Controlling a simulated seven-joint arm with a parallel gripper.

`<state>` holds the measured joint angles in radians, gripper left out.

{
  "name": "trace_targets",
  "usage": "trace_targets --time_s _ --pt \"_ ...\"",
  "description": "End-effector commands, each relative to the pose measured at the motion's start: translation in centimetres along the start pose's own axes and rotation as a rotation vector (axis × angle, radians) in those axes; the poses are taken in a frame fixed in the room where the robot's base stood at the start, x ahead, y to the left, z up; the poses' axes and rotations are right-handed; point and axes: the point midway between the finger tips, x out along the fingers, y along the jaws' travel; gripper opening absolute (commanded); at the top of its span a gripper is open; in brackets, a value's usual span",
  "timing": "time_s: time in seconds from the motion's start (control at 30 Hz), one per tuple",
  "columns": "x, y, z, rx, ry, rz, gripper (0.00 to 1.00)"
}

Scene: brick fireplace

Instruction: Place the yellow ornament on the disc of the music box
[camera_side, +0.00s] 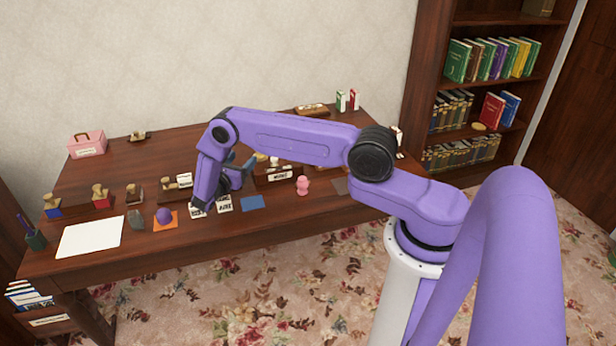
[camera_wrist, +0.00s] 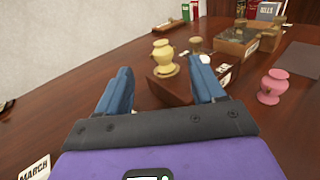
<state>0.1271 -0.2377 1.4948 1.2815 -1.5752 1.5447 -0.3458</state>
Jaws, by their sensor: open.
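The yellow ornament (camera_wrist: 165,56) is a small vase shape, upright in the wrist view. It stands at the back of, or on, a dark brown box (camera_wrist: 182,92); I cannot tell which. A box with a white label (camera_side: 277,176) shows in the side view, probably the same one and perhaps the music box. No disc can be made out clearly. My gripper (camera_wrist: 164,66) is open, with one blue finger on each side of the ornament in the picture. The ornament looks beyond the fingertips and untouched. In the side view my gripper (camera_side: 241,170) is low over the desk, partly hidden by my arm.
A pink ornament (camera_wrist: 273,87) stands to the right; it also shows in the side view (camera_side: 302,185). A small brass-coloured piece (camera_wrist: 195,45) is just behind the yellow ornament. Another open box (camera_wrist: 236,42) lies further back. Cards, a purple dome (camera_side: 163,215) and stamps crowd the desk's left.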

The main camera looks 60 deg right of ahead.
Motion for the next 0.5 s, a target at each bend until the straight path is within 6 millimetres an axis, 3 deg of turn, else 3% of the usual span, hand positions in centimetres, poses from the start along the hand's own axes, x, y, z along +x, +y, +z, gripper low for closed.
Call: trace_targets --time_s 0.13,0.27,0.5 --pt "-2.7 0.6 3.1 0.077 0.090 -0.012 0.68" --pt "-6.2 -0.1 6.2 0.160 0.209 -0.036 0.68" --pt "-12.7 -3.9 11.1 0.298 0.453 -0.080 0.68"
